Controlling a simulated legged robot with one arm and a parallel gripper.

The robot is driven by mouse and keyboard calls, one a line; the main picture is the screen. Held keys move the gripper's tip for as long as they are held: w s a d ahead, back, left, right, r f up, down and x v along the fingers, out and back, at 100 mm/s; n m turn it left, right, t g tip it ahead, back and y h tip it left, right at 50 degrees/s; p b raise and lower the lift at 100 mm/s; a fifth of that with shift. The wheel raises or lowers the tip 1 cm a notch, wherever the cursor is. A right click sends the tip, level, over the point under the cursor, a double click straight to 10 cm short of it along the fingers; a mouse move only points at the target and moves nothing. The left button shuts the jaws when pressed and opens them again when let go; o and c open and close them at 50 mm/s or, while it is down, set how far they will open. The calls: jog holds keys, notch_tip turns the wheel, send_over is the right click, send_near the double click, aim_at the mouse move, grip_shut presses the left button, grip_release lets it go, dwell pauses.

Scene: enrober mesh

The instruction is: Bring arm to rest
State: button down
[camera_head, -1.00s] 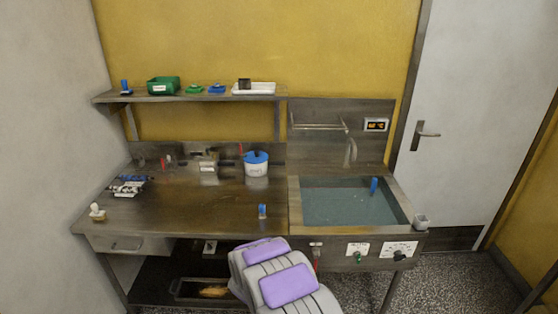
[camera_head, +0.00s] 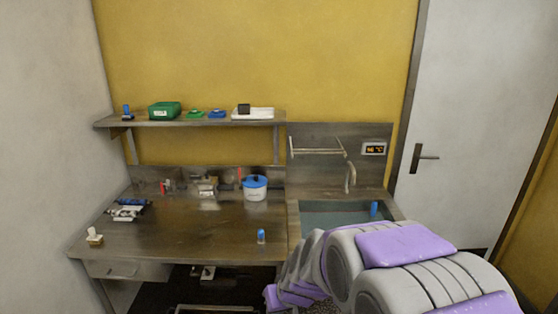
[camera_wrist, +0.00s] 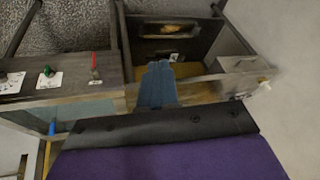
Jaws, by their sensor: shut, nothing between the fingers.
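My arm, grey with purple pads, fills the lower right of the head view, in front of the sink and bench front. The gripper end is not visible in the head view. In the wrist view my gripper (camera_wrist: 158,72) shows as blue fingers held together, with nothing between them. They stick out past a dark edge and purple pad of my own. The bench with its front controls and lower shelf lies beyond the fingers; I see no contact.
The bench (camera_head: 190,237) holds a blue-lidded pot (camera_head: 255,193), a small blue item (camera_head: 261,236) at its front and a white-topped item (camera_head: 94,236). The water sink (camera_head: 335,215) is partly behind my arm. A loaded shelf (camera_head: 190,124) hangs above. A door (camera_head: 470,130) stands right.

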jog(key=s+d+r+m+g+h, duration=0.1)
jog(key=s+d, duration=0.3)
jog(key=s, duration=0.6)
jog(key=s+d+r+m+g+h, duration=0.1)
jog(key=s+d, duration=0.4)
jog(key=s, duration=0.5)
jog(key=s+d+r+m+g+h, duration=0.1)
jog(key=s+d+r+g, duration=0.2)
jog(key=s, duration=0.7)
jog(key=shift+s+d+r, duration=0.15)
jog(key=shift+d+r, duration=0.5)
jog(key=shift+d, duration=0.55)
jog(key=shift+m, duration=0.3)
